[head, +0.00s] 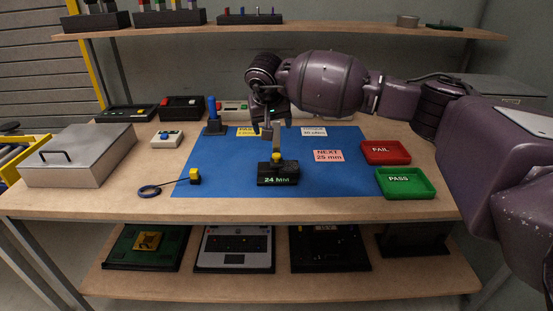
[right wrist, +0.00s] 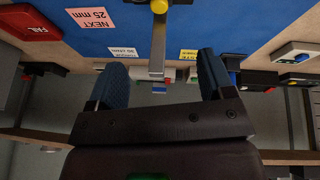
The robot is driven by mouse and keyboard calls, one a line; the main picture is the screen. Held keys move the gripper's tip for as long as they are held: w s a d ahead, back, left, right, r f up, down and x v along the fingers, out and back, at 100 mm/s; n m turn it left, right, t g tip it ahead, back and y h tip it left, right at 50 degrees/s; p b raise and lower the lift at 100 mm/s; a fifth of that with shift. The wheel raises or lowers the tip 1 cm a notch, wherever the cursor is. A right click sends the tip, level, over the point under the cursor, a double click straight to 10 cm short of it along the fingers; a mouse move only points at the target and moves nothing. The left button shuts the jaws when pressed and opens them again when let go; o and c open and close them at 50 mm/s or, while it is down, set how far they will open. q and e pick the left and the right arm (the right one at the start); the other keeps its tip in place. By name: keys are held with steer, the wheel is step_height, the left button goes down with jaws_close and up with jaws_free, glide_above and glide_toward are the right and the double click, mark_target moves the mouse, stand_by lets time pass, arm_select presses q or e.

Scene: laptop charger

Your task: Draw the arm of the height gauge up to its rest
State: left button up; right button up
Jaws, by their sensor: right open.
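The height gauge (head: 278,178) stands on the blue mat, a black block reading "24 MM" with a yellow knob on top. Its grey metal arm (head: 276,149) rises from near the knob and leans back toward my right gripper (head: 272,126). My right gripper is open, fingers pointing down at the arm's upper end. In the right wrist view, the grey arm (right wrist: 157,55) with its wider end lies between the two spread blue fingers (right wrist: 160,72), with gaps on both sides. The yellow knob (right wrist: 159,6) shows at the top edge. My left gripper is not in view.
A blue upright post (head: 211,115) stands left of the gripper. A red FAIL tray (head: 386,161) and green PASS tray (head: 405,195) lie at right. A pink "NEXT 25 mm" card (head: 328,156) lies on the mat.

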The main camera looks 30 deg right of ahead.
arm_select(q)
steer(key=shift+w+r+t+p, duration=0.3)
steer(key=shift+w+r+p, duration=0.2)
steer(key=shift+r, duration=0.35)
arm_select(e)
steer(key=shift+r, duration=1.7)
steer(key=shift+o, duration=0.5)
steer(key=o, duration=0.4)
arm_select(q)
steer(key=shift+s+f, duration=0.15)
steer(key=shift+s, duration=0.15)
